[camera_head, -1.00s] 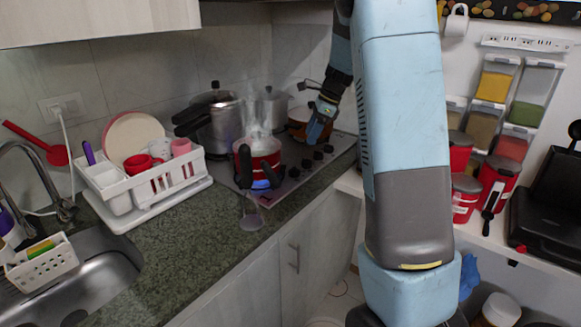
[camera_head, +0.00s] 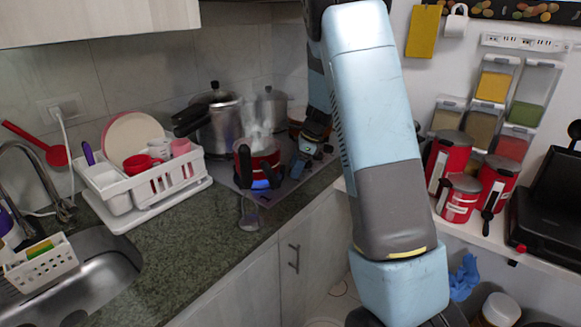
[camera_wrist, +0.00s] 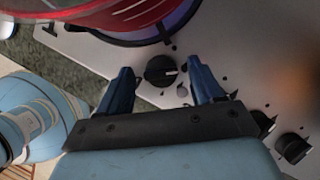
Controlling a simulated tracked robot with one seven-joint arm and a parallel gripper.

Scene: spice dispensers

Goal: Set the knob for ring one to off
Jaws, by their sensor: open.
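In the wrist view, my gripper (camera_wrist: 158,82) is open, with its two blue fingers apart. A black stove knob (camera_wrist: 161,71) with a white mark shows between and just beyond the fingertips; I cannot tell whether they touch it. The white mark points to the right in that view. More black knobs (camera_wrist: 293,147) are at the lower right. I cannot read which knob belongs to ring one. In the head view, my gripper (camera_head: 302,166) is low over the stove's front right, beside the red pot (camera_head: 262,152), and hides most knobs.
The steaming red pot stands on a ring with a blue glow (camera_head: 266,182) below it, close to my gripper. Pressure cookers (camera_head: 218,128) stand behind. A white dish rack (camera_head: 150,190) is left of the stove.

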